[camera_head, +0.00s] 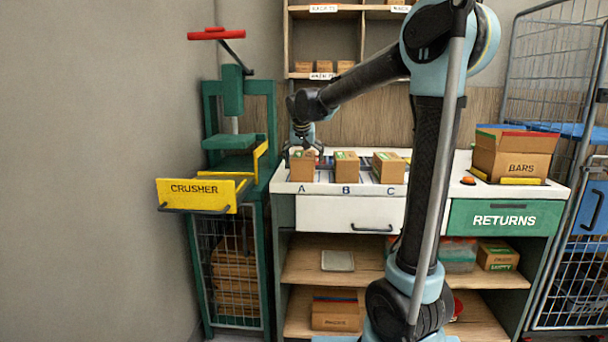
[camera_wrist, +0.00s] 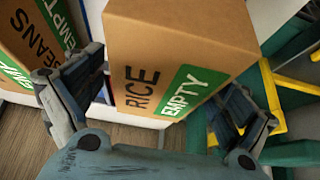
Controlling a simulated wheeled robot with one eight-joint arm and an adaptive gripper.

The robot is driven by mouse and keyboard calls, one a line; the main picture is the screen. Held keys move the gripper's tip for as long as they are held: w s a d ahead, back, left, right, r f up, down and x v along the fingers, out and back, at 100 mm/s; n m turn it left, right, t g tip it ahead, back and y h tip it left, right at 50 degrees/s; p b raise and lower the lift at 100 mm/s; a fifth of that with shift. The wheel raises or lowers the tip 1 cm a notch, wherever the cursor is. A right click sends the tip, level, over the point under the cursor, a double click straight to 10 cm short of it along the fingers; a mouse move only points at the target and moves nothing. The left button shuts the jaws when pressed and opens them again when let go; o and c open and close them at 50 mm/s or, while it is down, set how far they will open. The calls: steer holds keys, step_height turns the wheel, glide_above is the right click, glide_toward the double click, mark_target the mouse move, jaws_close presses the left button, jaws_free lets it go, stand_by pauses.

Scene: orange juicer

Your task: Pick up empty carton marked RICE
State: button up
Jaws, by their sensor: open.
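The carton marked RICE (camera_wrist: 185,50) is brown cardboard with a green EMPTY label, and fills the middle of the wrist view. In the head view it appears to be the carton at position A (camera_head: 302,170) on the white counter. My gripper (camera_head: 303,152) is over this carton from above. In the wrist view my gripper (camera_wrist: 158,104) is open, with one finger at each side of the carton. I cannot tell whether either finger touches it.
A carton marked BEANS (camera_wrist: 30,45) stands close beside it, apparently at B (camera_head: 346,168). Another carton (camera_head: 388,167) stands at C. The yellow crusher tray (camera_head: 197,194) is at the left. A BARS box (camera_head: 512,158) stands right, above the RETURNS drawer (camera_head: 503,219).

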steer(key=shift+f, duration=0.15)
steer(key=shift+c, duration=0.4)
steer(key=c, duration=1.3)
steer(key=shift+o, duration=0.2)
